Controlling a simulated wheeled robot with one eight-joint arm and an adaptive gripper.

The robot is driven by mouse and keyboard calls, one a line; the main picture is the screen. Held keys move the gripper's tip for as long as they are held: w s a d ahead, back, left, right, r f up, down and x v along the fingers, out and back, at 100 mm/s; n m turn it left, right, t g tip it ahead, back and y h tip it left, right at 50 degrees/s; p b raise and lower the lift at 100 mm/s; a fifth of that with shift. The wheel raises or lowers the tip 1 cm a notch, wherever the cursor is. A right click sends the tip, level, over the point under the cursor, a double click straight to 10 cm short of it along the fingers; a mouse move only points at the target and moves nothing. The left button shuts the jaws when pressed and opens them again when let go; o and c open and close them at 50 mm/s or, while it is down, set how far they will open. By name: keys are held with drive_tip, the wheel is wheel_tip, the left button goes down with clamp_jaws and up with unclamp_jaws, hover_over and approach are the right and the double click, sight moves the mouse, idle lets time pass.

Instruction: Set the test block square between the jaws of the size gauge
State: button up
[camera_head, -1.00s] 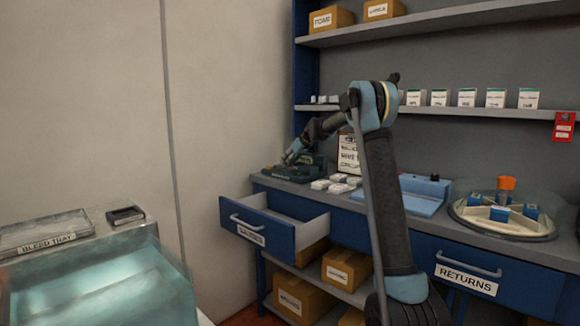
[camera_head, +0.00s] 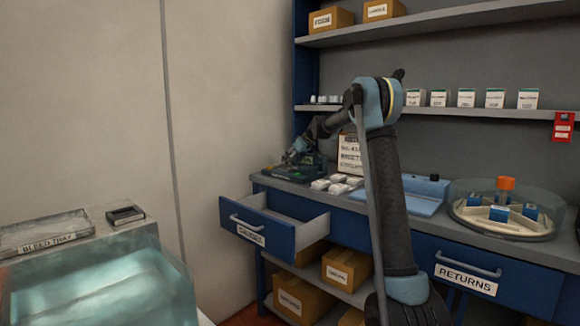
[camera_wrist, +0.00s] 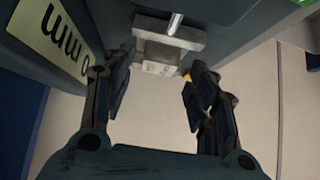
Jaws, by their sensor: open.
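The size gauge (camera_head: 302,170) is a dark green device at the left end of the bench. In the wrist view its dark body (camera_wrist: 215,18) fills the top, with a metal jaw piece (camera_wrist: 168,40) and a yellow "0 mm" label. A small pale grey block with faint marks, seemingly the test block (camera_wrist: 158,68), sits against the underside of the metal piece. I cannot tell whether it is square between both jaws. My gripper (camera_wrist: 155,88) is open, its dark fingers on either side of the block and apart from it. In the head view my gripper (camera_head: 291,157) is small at the gauge.
Small white boxes (camera_head: 335,184) and an upright sign (camera_head: 350,154) stand right of the gauge. An open drawer (camera_head: 265,232) juts out below. A blue tray (camera_head: 425,195) and a round carousel (camera_head: 500,230) lie farther right. A wall is close on the left.

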drive_tip(key=v, duration=0.9)
drive_tip(key=shift+d+r, duration=0.15)
drive_tip(key=shift+s, duration=0.25)
drive_tip(key=s+d+f+m+g+h, duration=0.15)
drive_tip(key=s+d, duration=0.35)
drive_tip(key=s, duration=0.6)
drive_tip(key=s+d+f+m+h, duration=0.1)
drive_tip(key=s+d+f+m, duration=0.3)
drive_tip(key=s, duration=0.7)
drive_tip(key=s+d+f+n+h, duration=0.15)
drive_tip(key=s+d, duration=0.45)
drive_tip(key=s, duration=0.6)
drive_tip(key=s+d+f+m+g+h, duration=0.1)
drive_tip(key=s+d+f+m, duration=0.2)
drive_tip(key=s+f, duration=0.8)
drive_tip(key=s+d+f+m+g+h, duration=0.1)
drive_tip(key=s+d+f+m+h, duration=0.1)
drive_tip(key=s+d+f, duration=0.5)
drive_tip(key=s+f+m, duration=0.1)
drive_tip(key=s+f, duration=0.3)
drive_tip(key=s, duration=0.6)
drive_tip(key=shift+d, duration=0.3)
